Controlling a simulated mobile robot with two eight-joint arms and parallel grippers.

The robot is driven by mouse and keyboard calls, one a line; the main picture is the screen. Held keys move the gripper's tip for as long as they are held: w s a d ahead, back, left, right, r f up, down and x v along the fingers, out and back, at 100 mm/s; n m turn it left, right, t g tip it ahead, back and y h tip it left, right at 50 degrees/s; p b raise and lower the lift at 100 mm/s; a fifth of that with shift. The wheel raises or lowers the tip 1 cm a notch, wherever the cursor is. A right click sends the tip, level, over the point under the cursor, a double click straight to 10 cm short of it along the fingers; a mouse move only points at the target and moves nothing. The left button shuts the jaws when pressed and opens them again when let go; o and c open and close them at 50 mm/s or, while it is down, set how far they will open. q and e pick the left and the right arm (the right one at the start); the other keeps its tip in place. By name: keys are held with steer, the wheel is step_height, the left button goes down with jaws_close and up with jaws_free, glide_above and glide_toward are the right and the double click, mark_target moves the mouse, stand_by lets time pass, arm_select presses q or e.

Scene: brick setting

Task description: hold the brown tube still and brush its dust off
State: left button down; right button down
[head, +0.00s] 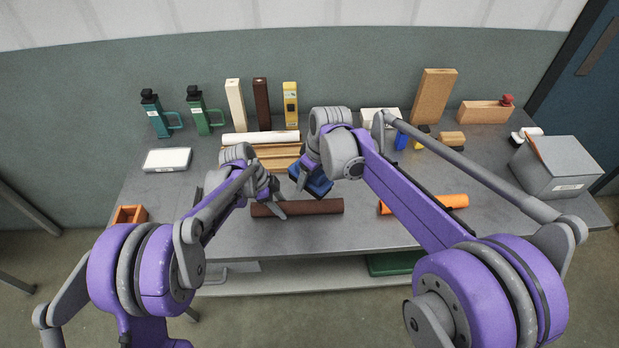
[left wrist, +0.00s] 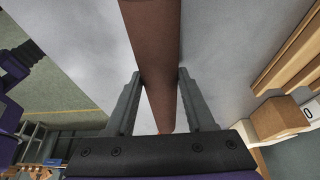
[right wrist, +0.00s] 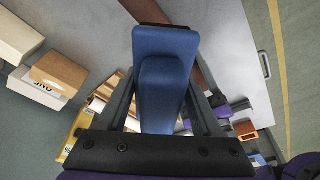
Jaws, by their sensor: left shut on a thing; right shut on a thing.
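The brown tube (head: 318,207) lies across the front of the grey table. My left gripper (head: 277,204) is shut on the tube near its left end. In the left wrist view the tube (left wrist: 154,50) runs between the two fingers (left wrist: 158,100). My right gripper (head: 306,175) is shut on a blue brush (head: 319,184) and holds it just above and behind the tube. In the right wrist view the brush's blue body (right wrist: 165,60) fills the space between the fingers (right wrist: 163,105) and hides part of the tube (right wrist: 198,45). I cannot tell whether the brush touches the tube.
An orange tube (head: 450,202) lies to the right on the table (head: 365,230). A cream tube (head: 260,138) lies on a wooden rack (head: 275,160) behind my grippers. Green bottles (head: 155,115), upright blocks (head: 261,100) and a grey box (head: 558,165) stand farther back or right.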

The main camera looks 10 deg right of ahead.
arm_select(q)
steer(key=shift+c, duration=0.9)
jaws_free()
steer(key=v, duration=1.2)
